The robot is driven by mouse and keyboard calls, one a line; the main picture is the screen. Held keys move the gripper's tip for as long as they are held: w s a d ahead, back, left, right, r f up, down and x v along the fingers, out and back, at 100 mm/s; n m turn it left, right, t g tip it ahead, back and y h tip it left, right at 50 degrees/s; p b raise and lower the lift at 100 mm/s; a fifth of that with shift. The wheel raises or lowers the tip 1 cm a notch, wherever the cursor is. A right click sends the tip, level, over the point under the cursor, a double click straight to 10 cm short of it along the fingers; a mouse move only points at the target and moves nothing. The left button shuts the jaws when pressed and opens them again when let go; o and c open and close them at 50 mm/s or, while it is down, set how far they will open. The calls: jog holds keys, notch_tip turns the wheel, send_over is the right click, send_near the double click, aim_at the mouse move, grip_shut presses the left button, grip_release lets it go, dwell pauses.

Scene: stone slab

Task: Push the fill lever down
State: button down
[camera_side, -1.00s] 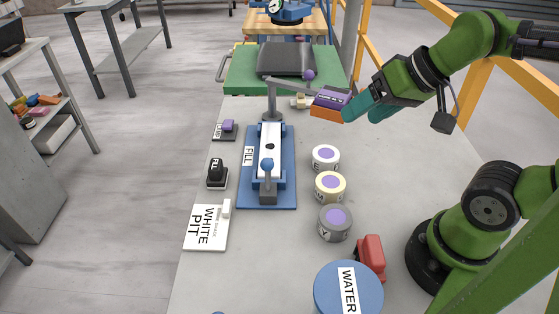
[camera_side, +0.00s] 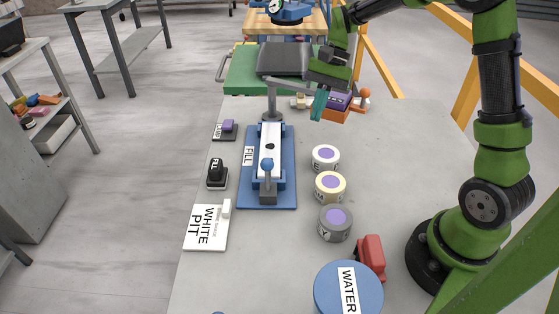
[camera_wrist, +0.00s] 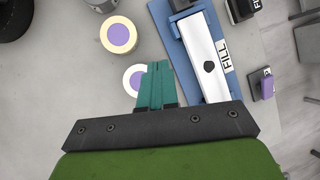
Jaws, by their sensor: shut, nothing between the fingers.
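The blue base marked FILL (camera_side: 285,196) lies on the slab and carries a white plate (camera_side: 270,138). At its near end a short grey lever with a blue ball knob (camera_side: 267,165) stands up. My gripper (camera_side: 318,106) is shut and empty, pointing down, right of the post. In the wrist view, its teal fingers (camera_wrist: 156,68) are together beside the blue base (camera_wrist: 176,13); the knob is not visible there.
White (camera_side: 325,157), cream (camera_side: 330,186) and grey (camera_side: 335,222) jars line the right of the base. An orange box with purple pieces (camera_side: 336,105) sits behind my gripper.

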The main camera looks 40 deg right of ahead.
jog(key=w+m+y, duration=0.1)
jog(key=w+r+m+g+y, duration=0.1)
jog(key=w+a+r+m+y, duration=0.1)
jog(key=w, duration=0.1)
jog(key=shift+g+y, duration=0.3)
jog(key=shift+y, duration=0.1)
jog(key=shift+f, duration=0.1)
send_near(268, 175)
notch_tip(268, 175, down, 2)
jog(key=a, duration=0.1)
jog(key=shift+s+a+f, duration=0.1)
jog(key=shift+s+a, duration=0.05)
jog(key=shift+a, duration=0.6)
jog(key=shift+s+a, duration=0.1)
jog(key=shift+s+a+h, duration=0.1)
jog(key=shift+s+h, duration=0.05)
jog(key=shift+h, duration=0.25)
